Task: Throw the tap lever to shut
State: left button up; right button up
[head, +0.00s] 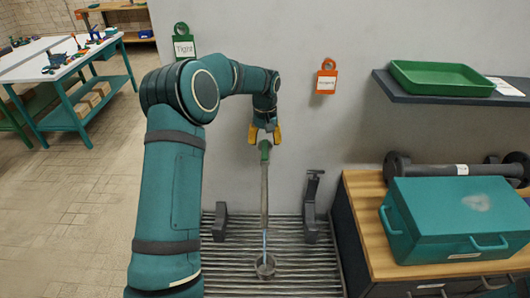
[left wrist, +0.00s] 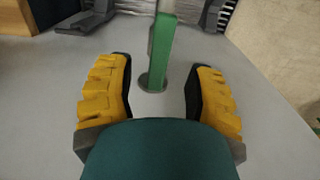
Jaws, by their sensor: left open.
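The green tap lever (head: 265,151) shows just below my left gripper (head: 264,133), at the top of a grey upright pipe (head: 264,195). In the left wrist view the lever (left wrist: 162,48) runs upright between the two yellow fingers of my left gripper (left wrist: 165,88). The fingers are spread, with a gap on each side of the lever. A round grey flange (left wrist: 151,83) on the wall shows at the lever's lower end. A thin pale-blue streak runs from the pipe's lower end towards a round cup (head: 265,266). My right gripper is not in view.
A green tag reading "Tight" (head: 184,47) and an orange tag (head: 326,80) hang on the wall. Dark brackets (head: 311,207) stand on the floor grating (head: 225,279). A wooden bench (head: 368,225) with a teal case (head: 458,218) stands right. Floor at left is clear.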

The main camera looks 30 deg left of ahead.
aim_at(265, 150)
pick_arm(q)
jog(key=shift+f, duration=2.6)
jog(key=shift+c, duration=0.4)
grip_shut()
